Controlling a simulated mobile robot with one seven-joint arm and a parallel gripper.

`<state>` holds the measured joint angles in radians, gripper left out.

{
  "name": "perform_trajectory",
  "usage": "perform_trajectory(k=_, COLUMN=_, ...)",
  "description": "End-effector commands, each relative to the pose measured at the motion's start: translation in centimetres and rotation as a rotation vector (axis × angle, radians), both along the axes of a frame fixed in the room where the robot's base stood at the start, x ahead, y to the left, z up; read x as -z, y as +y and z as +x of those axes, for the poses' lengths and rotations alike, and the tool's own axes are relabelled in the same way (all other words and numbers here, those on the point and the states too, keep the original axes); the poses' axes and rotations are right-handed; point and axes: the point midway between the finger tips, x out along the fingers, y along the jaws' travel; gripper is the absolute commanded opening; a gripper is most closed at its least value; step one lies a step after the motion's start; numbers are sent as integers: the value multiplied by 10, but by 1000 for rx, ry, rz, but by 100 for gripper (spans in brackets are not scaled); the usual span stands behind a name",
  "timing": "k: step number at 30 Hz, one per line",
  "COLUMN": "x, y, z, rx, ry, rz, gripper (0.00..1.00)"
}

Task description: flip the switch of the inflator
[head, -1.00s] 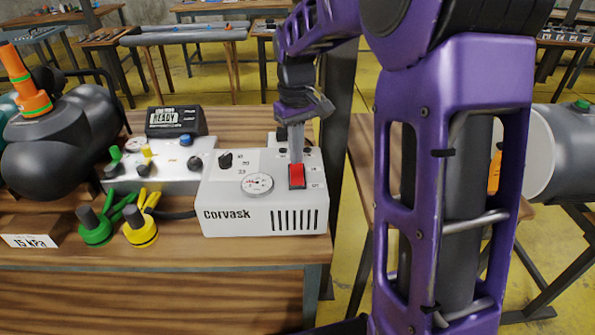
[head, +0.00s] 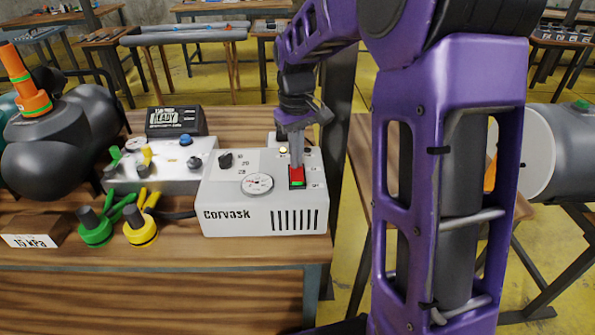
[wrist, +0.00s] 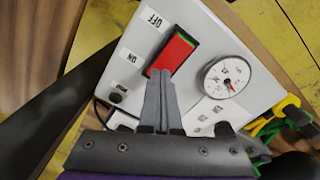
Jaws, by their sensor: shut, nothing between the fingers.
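The inflator is a white box marked Corvask (head: 225,216) on the wooden bench, with a round gauge (head: 257,184), a black knob and a vent. Its rocker switch (head: 297,175) is red with a green strip at the near, OFF end. In the wrist view the switch (wrist: 172,53) lies between the OFF and ON labels, with green along its OFF-side edge. My gripper (head: 297,162) is shut and empty, pointing down. Its fingertips (wrist: 160,76) are at the ON end of the switch, touching or very close. A small lamp (head: 284,150) behind the switch glows pale yellow.
Left of the inflator are a grey box with coloured valves (head: 165,173), a black READY display (head: 176,122), and green (head: 95,228) and yellow (head: 141,229) hose caps. A dark post (head: 340,120) stands close at the right. The bench front is clear.

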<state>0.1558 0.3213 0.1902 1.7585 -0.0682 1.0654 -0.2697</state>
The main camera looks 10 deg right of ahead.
Motion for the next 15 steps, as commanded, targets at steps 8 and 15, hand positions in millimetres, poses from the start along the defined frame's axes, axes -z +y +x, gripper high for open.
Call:
perform_trajectory(k=8, x=-8, y=0, z=-1, rx=0, ry=3, rz=0, gripper=0)
perform_trajectory(k=15, x=-28, y=0, z=-1, rx=0, ry=3, rz=0, gripper=0)
